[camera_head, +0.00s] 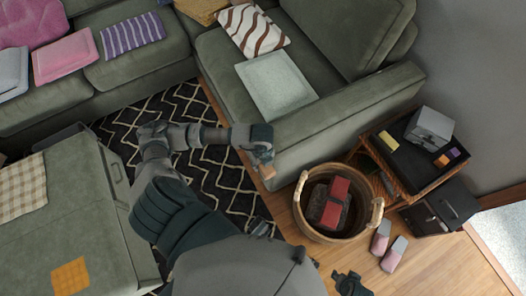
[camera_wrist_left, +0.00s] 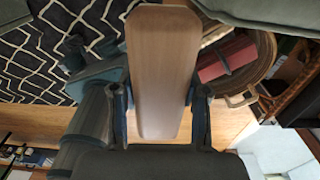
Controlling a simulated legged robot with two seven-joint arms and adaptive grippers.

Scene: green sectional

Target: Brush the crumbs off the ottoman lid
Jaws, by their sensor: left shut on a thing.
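The ottoman (camera_head: 95,225) is the grey-green upholstered block at the left, with a handle on its right side. I cannot make out crumbs on its top. My left gripper (camera_head: 262,160) is right of the ottoman, over the floor by the sofa's front corner. It is shut on a flat wooden brush (camera_head: 267,171), of which only a small part shows in the head view. In the left wrist view the brush (camera_wrist_left: 160,70) is a long smooth wooden slab between the fingers (camera_wrist_left: 160,105); no bristles show. A dark part of my right gripper (camera_head: 350,285) shows at the bottom edge.
A checked cloth (camera_head: 22,187) and an orange patterned square (camera_head: 71,279) lie on the ottoman. A wicker basket (camera_head: 301,222) with red-and-dark contents stands right of my left gripper. Slippers (camera_head: 393,254) and a side table (camera_head: 410,178) are farther right. A patterned rug (camera_head: 232,188) covers the floor between.

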